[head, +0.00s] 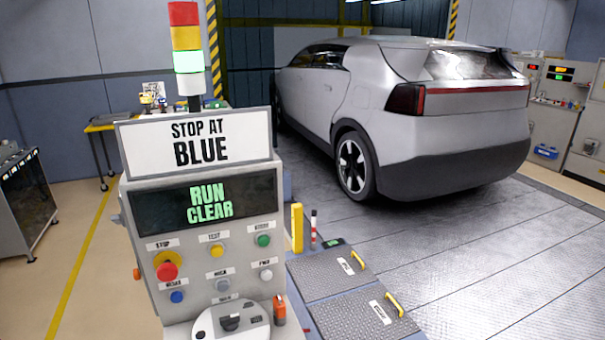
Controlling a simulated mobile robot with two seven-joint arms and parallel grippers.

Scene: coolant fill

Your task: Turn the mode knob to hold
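The control console (145,225) stands left of centre, facing me. A white round dial (257,330) with a dark knob (230,322) sits at its lower front, cut by the bottom edge of the view. The small label above the dial is too small to read, and I cannot tell which position the knob points to. The console screen (207,202) reads "RUN CLEAR" in green. A sign (197,142) above it reads "STOP AT BLUE". Neither of my grippers is in view.
Buttons surround the dial area: red stop (167,270), yellow (217,250), green (263,240), blue (177,297) and white (266,275). An orange item (279,311) sits right of the dial. The stack light (188,62) glows green. A silver car (430,120) stands behind.

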